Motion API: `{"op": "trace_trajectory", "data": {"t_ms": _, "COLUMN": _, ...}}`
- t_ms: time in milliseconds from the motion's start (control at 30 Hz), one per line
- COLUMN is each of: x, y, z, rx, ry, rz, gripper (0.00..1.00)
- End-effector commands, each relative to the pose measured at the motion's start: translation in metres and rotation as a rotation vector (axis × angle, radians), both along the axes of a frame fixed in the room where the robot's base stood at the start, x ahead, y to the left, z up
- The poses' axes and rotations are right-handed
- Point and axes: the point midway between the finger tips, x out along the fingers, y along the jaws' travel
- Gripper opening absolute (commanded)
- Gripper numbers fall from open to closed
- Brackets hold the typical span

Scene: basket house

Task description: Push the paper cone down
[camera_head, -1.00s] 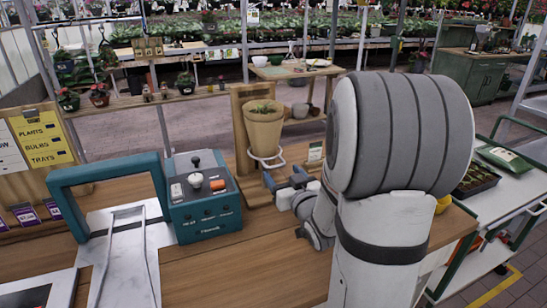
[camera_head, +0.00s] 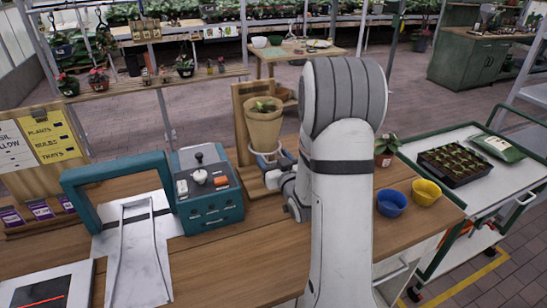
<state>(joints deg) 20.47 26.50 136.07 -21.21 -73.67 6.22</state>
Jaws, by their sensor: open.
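The brown paper cone (camera_head: 264,130), with a green plant in its top, stands upright against a wooden stand (camera_head: 241,123) on the wooden counter. A white wire ring is at the cone's lower part, partly hidden. My gripper (camera_head: 270,162) is open at the lower part of the cone, just below its wide body. Whether the fingers touch the cone or stand around it I cannot tell. My arm hides part of the counter to the right.
A teal device (camera_head: 207,190) with knobs stands left of the cone, close to my gripper. A blue bowl (camera_head: 391,204), a yellow bowl (camera_head: 426,192) and a potted plant (camera_head: 385,151) stand right of my arm. A white cart (camera_head: 495,185) is further right.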

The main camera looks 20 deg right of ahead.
Motion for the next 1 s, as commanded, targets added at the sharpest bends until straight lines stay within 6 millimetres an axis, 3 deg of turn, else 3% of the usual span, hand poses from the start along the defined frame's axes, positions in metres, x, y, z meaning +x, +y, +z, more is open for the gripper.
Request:
{"op": "trace_trajectory", "data": {"t_ms": 167, "x": 0.0, "y": 0.0, "z": 0.0, "rx": 0.0, "ry": 0.0, "rz": 0.0, "gripper": 0.66}}
{"op": "trace_trajectory", "data": {"t_ms": 733, "x": 0.0, "y": -0.002, "z": 0.0, "rx": 0.0, "ry": -0.001, "rz": -0.004, "gripper": 0.19}}
{"op": "trace_trajectory", "data": {"t_ms": 1000, "x": -0.001, "y": -0.002, "z": -0.01, "rx": 0.0, "ry": -0.001, "rz": -0.005, "gripper": 0.18}}
